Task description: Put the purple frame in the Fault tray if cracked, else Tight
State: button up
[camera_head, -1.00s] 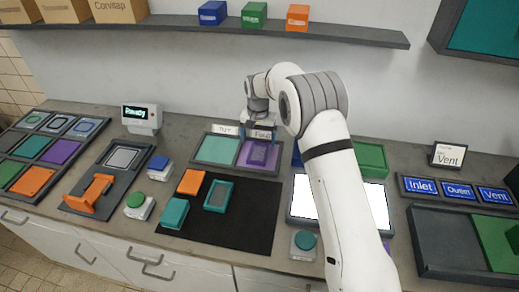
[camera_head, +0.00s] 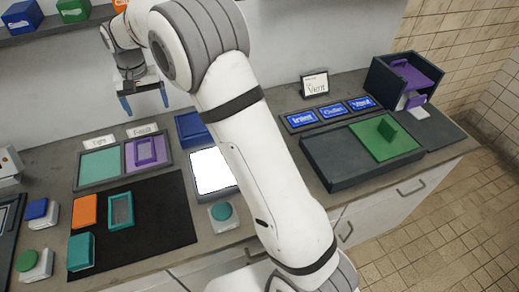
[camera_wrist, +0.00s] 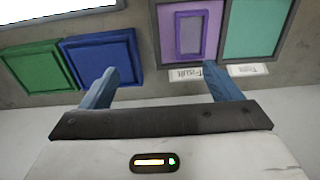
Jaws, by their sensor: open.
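The purple frame (camera_head: 146,151) lies flat on the purple pad of the Fault compartment (camera_head: 131,158), the right half of a dark two-part tray. The teal Tight compartment (camera_head: 98,164) beside it is empty. My gripper (camera_head: 145,102) is open and empty, raised above and behind the tray, apart from the frame. In the wrist view, the purple frame (camera_wrist: 190,35) shows beyond the open fingers (camera_wrist: 160,70), with the Fault label in front of it partly covered by a fingertip. I cannot make out a crack at this size.
A black mat (camera_head: 150,225) holds an orange block (camera_head: 84,211), a teal block (camera_head: 81,250) and a teal frame (camera_head: 121,210). A lit white panel (camera_head: 212,171) stands right of the tray. A dark tray with a green pad (camera_head: 385,139) is farther right.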

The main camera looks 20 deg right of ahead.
jog(key=s+d+r+t, duration=0.1)
jog(key=s+d+r, duration=0.3)
jog(key=s+d, duration=0.3)
jog(key=s+d+r, duration=0.4)
jog(key=s+d, duration=0.3)
jog(key=s, duration=0.1)
jog(key=s+d+f, duration=0.1)
jog(key=s+d, duration=0.3)
jog(key=s, duration=0.5)
jog(key=s+d+f+t, duration=0.1)
jog(key=s+d, duration=0.3)
jog(key=s, duration=0.4)
jog(key=shift+s+d+f+t, duration=0.3)
jog(key=shift+s+d+f, duration=0.05)
jog(key=shift+f, duration=0.15)
jog(key=shift+c, duration=0.2)
